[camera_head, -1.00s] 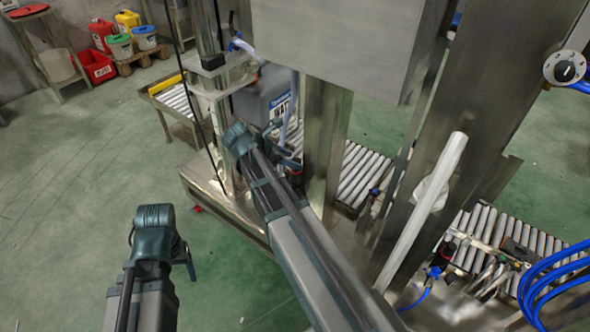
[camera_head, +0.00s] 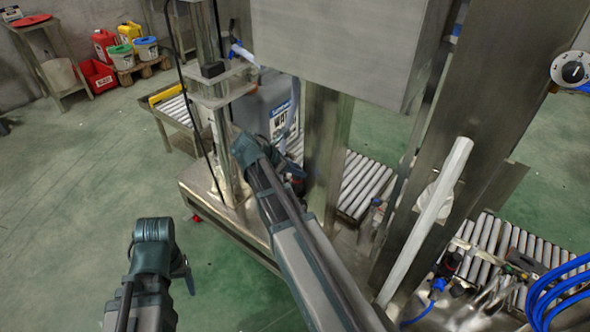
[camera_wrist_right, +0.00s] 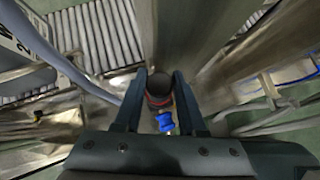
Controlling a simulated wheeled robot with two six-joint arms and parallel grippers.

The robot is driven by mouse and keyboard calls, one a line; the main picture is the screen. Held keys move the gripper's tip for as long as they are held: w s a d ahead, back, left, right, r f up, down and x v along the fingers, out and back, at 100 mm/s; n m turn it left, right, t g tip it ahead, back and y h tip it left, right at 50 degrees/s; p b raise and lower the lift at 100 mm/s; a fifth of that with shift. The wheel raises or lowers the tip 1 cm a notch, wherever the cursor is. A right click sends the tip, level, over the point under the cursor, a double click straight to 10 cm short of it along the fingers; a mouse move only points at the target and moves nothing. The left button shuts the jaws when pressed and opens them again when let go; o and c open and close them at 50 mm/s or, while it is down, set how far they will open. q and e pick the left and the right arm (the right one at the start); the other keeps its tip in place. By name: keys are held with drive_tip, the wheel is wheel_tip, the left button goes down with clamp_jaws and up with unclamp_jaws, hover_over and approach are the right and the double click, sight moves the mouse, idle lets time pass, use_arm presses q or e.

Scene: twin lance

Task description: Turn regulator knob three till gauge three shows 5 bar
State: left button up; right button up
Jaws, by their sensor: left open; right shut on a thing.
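A dark round regulator knob (camera_wrist_right: 159,86) with a red ring below it and a blue fitting (camera_wrist_right: 165,122) shows in the right wrist view. My right gripper (camera_wrist_right: 160,92) is shut on this knob, one finger on each side. In the head view my right gripper (camera_head: 296,178) is mostly hidden behind its own arm, beside the steel post. My left gripper (camera_head: 187,275) is open and empty above the green floor at the lower left. I cannot make out a gauge face or a pressure reading in either view, nor a number on the knob.
A grey water canister (camera_head: 280,105) stands behind my right arm. A steel post (camera_head: 323,150) and a big steel box (camera_head: 340,45) are close by. Roller conveyors (camera_head: 362,185) run behind. Blue hoses (camera_head: 555,285) hang at the lower right. The floor at left is clear.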

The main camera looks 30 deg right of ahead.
clamp_jaws()
drive_tip(key=shift+w+m+g, duration=0.15)
drive_tip(key=shift+m+g, duration=0.15)
drive_tip(key=shift+m, duration=0.1)
drive_tip(key=shift+m+g, duration=0.3)
drive_tip(key=o, duration=1)
unclamp_jaws()
drive_tip(key=s+p+v, duration=0.1)
drive_tip(key=p+v, duration=0.9)
drive_tip(key=v, duration=0.4)
drive_tip(key=shift+w, duration=0.25)
